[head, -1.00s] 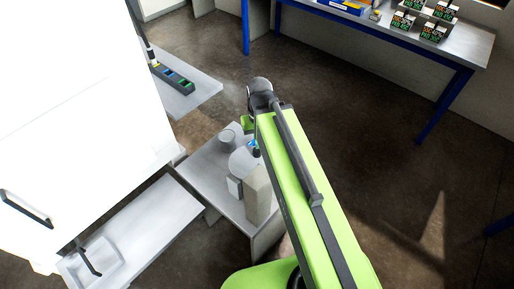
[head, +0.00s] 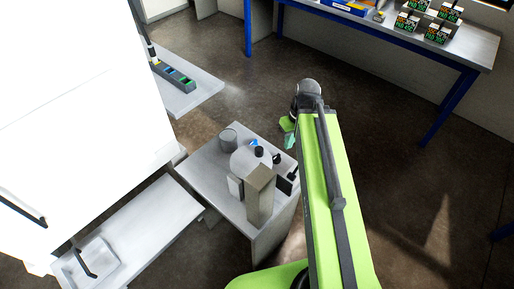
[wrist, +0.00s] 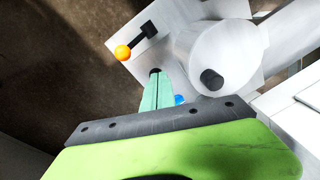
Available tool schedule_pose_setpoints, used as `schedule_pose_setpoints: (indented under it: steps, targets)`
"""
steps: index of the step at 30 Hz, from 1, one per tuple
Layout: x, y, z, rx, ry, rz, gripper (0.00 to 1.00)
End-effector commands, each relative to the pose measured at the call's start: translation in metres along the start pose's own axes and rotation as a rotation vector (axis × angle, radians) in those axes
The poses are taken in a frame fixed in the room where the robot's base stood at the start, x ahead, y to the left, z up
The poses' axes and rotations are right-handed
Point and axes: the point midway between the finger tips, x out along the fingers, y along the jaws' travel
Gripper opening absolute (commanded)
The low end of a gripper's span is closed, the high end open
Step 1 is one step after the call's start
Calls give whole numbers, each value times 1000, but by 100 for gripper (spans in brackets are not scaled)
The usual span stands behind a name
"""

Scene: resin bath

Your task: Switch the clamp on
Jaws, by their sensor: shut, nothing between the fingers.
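A pale grey apparatus stands on a low grey table (head: 207,165), with a round drum (head: 243,160) and a square post (head: 260,196). In the wrist view, a black lever with an orange ball end (wrist: 123,53) sticks out from a light plate beside the white drum (wrist: 225,55). I cannot tell for sure which part is the clamp. My gripper (head: 289,138) is shut and empty, beside the table's right edge in the head view. In the wrist view its teal fingers (wrist: 157,82) point toward the plate, close to a small black part. Contact cannot be judged.
A grey cup (head: 228,139) stands at the back of the low table. A large white cabinet (head: 80,90) fills the left. A blue-legged bench (head: 400,35) with small boxes stands at the back right. Floor to the right is clear.

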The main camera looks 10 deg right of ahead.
Motion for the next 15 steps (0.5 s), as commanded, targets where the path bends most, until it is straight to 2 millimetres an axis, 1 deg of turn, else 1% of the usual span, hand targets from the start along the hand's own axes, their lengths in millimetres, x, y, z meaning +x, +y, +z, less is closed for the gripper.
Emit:
schedule_pose_setpoints:
  steps: [1,2,3,5,6,8,9,11,12,15]
  targets:
    - [22,41,18,-56,37,-27,0]
    - [27,61,28,-110,66,-43,0]
    - [31,88,42,-184,109,-58,0]
    - [37,126,66,-295,179,-63,0]
    - [40,151,84,-367,229,-55,0]
    - [44,186,112,-475,303,-26,0]
    - [46,208,132,-545,349,3,0]
    - [47,235,161,-641,408,58,0]
    - [48,251,179,-697,440,98,0]
    - [46,280,218,-811,491,194,0]
